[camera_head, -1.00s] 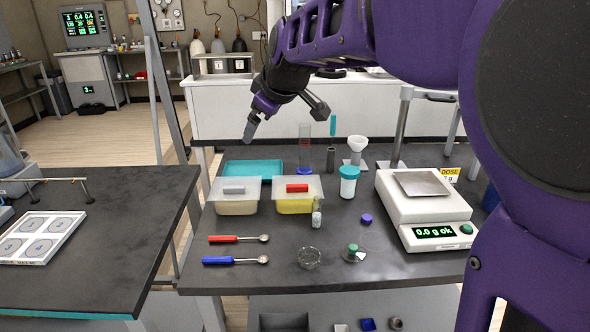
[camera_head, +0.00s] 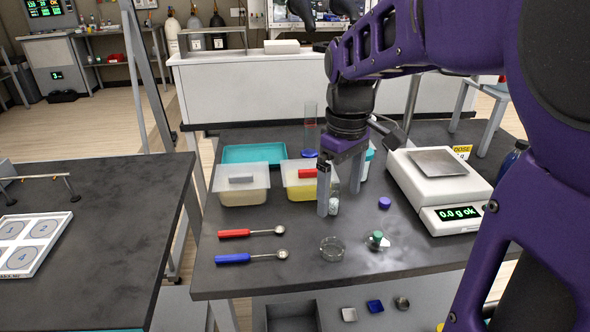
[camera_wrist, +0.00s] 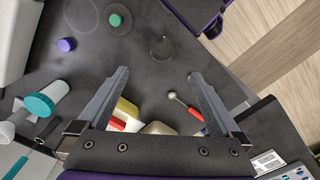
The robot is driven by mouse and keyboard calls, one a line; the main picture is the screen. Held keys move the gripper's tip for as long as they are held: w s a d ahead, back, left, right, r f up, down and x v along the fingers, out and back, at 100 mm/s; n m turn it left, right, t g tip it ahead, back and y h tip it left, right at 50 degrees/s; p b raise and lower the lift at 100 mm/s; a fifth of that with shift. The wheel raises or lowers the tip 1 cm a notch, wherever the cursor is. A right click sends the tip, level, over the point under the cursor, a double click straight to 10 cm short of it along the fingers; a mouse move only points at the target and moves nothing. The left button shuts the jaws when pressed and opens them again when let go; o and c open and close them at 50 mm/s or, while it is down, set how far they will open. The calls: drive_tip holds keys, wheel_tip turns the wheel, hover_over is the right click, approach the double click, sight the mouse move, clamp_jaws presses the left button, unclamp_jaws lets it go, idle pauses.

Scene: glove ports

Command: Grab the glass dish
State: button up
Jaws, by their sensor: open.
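The glass dish (camera_head: 332,248) is a small, clear, round dish near the front edge of the dark table. In the wrist view the dish (camera_wrist: 162,48) lies ahead of the fingertips, a little right of centre. The gripper and the dish are apart.
A green-capped piece (camera_head: 377,239) stands right of the dish, with a purple cap (camera_head: 384,203) behind. Red (camera_head: 235,233) and blue (camera_head: 233,258) spoons lie left. Lidded tubs (camera_head: 243,193) stand behind, and a scale (camera_head: 441,190) stands right.

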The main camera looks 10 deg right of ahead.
drive_tip(key=b, duration=0.1)
hover_over(332, 251)
wheel_tip(332, 251, down, 8)
drive_tip(key=shift+d+f, duration=0.1)
wheel_tip(332, 251, down, 5)
drive_tip(key=shift+f+b, duration=0.1)
drive_tip(key=shift+b, duration=0.8)
drive_tip(key=c, duration=1.4)
